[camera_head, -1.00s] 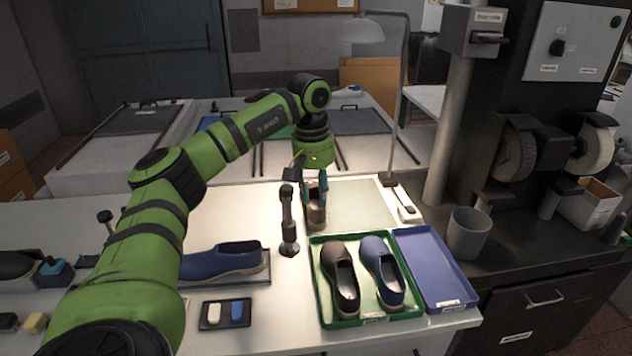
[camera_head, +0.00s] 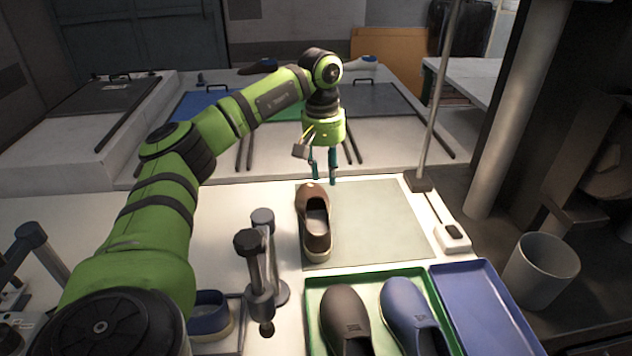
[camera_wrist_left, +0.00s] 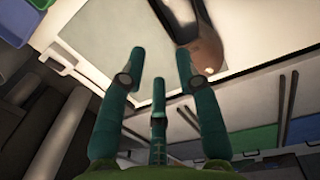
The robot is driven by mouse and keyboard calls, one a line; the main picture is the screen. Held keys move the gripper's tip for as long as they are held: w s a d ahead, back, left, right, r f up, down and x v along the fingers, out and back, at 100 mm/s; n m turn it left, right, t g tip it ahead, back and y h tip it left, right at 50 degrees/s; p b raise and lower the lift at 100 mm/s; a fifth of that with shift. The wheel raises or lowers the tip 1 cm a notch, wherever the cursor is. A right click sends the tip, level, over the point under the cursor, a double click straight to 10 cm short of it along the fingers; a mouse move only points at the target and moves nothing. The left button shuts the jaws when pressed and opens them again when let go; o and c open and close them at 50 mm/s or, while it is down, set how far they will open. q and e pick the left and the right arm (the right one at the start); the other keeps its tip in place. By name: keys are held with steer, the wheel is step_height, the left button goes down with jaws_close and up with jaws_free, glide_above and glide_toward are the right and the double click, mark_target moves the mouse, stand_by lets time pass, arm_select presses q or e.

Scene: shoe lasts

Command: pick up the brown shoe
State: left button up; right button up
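A brown shoe (camera_head: 319,238) with a pale sole lies on the left part of a grey-green mat (camera_head: 385,215), its opening showing. It also shows at the top of the left wrist view (camera_wrist_left: 207,50). My left gripper (camera_head: 324,181) points down just behind the shoe's far end. In the left wrist view its teal fingers (camera_wrist_left: 155,68) are spread apart with nothing between them, and the shoe's brown end is close to the right finger. I cannot tell if they touch. A second brown shoe (camera_head: 343,318) lies in a green tray (camera_head: 312,300). My right gripper is not in view.
A blue shoe (camera_head: 407,306) shares the green tray. An empty blue tray (camera_head: 485,305) is at its right. A dark post-like stand (camera_head: 256,270) stands left of the mat. A lamp base (camera_head: 419,183) and grey cup (camera_head: 541,268) are at the right. The mat's right part is clear.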

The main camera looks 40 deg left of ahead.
arm_select(q)
steer(key=b, duration=0.6)
glide_above(327, 216)
steer(key=a, duration=0.1)
step_height(327, 216, down, 8)
steer(key=shift+w+r, duration=0.15)
steer(key=shift+w+f, duration=0.1)
steer(key=shift+f, duration=0.25)
steer(key=shift+a+f, duration=0.1)
steer(key=shift+f, duration=0.7)
steer(key=f, duration=0.1)
steer(key=f+p, duration=0.1)
steer(key=f, duration=0.3)
steer(key=shift+w+d+f+p, duration=0.15)
steer(key=shift+d+p, duration=0.15)
steer(key=shift+d, duration=0.05)
jaws_close()
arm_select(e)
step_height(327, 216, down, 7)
